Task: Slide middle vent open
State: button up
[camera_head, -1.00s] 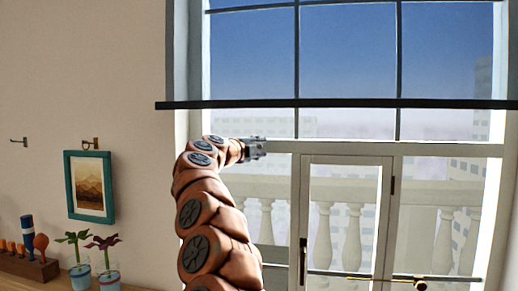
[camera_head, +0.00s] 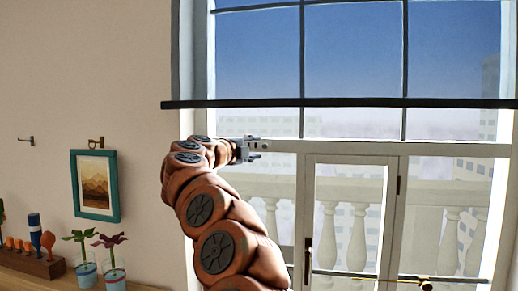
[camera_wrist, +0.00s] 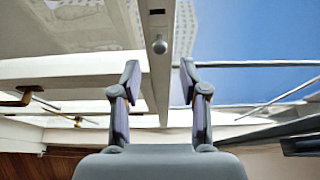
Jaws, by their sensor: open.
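A tall window with a glazed lower section fills the right of the head view. A dark horizontal bar (camera_head: 350,103) crosses it, with a white rail (camera_head: 350,147) below. My gripper (camera_head: 258,148) is at the window's left part, close to the white rail. In the wrist view my gripper (camera_wrist: 160,66) is open, its two fingers apart and empty. A small round metal knob (camera_wrist: 160,45) on a pale frame bar (camera_wrist: 160,85) lies just beyond the fingertips, centred between them. I cannot tell whether the fingers reach around it, or which part is the middle vent.
A teal-framed picture (camera_head: 95,185) hangs on the left wall. Potted plants (camera_head: 114,275) and a wooden stand (camera_head: 35,264) sit on the surface below it. A brass rod fitting (camera_head: 424,284) shows at the lower right. A stone balustrade (camera_head: 357,238) stands outside.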

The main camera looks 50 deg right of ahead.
jog(key=a, duration=0.6)
jog(key=shift+s+a, duration=0.25)
dwell(0.3)
